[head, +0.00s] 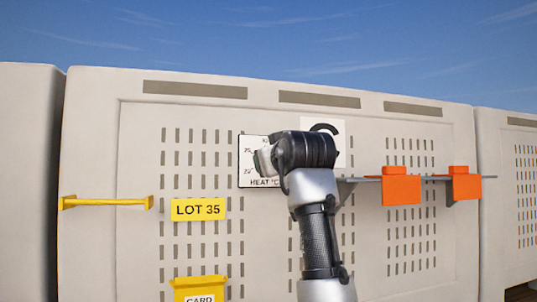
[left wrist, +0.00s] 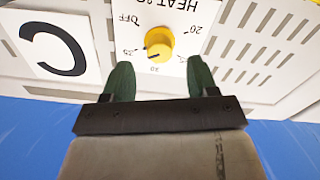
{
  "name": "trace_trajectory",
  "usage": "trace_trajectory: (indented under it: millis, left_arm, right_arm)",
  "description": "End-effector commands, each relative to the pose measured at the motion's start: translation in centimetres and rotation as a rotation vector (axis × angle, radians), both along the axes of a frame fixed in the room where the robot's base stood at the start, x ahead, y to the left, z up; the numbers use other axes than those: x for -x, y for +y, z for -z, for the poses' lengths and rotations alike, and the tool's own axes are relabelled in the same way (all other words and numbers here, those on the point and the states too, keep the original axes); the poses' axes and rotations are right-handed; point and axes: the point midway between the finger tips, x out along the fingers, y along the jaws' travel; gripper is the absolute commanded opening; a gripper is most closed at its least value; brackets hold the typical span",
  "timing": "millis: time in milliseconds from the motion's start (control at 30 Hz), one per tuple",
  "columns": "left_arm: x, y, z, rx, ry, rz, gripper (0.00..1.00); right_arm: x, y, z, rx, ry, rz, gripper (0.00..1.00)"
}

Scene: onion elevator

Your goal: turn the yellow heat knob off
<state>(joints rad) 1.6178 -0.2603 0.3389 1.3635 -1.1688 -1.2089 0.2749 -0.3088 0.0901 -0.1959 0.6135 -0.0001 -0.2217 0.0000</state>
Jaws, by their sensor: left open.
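The yellow heat knob (left wrist: 159,42) sits on a white dial plate (left wrist: 185,15), upside down in the left wrist view. Marks around it include OFF, 20 and 30; I cannot tell for sure which mark the knob points to. My left gripper (left wrist: 161,72) is open, with its two dark green fingers apart, one to each side of the knob in that view. I see no contact with the knob. In the head view my left gripper (head: 263,158) is in front of the dial plate (head: 246,170) and hides the knob. My right gripper is not in view.
A white sign with a black C (head: 333,140) is right of the dial. Orange blocks (head: 401,189) hang on a grey rail at right.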

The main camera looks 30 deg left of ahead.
Motion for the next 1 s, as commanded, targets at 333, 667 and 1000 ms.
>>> trace_trajectory:
  millis: [333, 667, 1000]
  left_arm:
    - [-2.4, 2.8, 0.0, 0.001, 0.001, 0.000, 0.58]
    - [-2.5, 2.9, 0.1, 0.000, 0.000, 0.001, 0.51]
    - [-2.5, 2.9, 0.0, -0.001, 0.001, 0.001, 0.09]
  right_arm:
    - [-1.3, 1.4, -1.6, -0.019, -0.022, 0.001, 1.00]
    - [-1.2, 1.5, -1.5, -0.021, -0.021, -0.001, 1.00]
    - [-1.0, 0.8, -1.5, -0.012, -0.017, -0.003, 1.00]
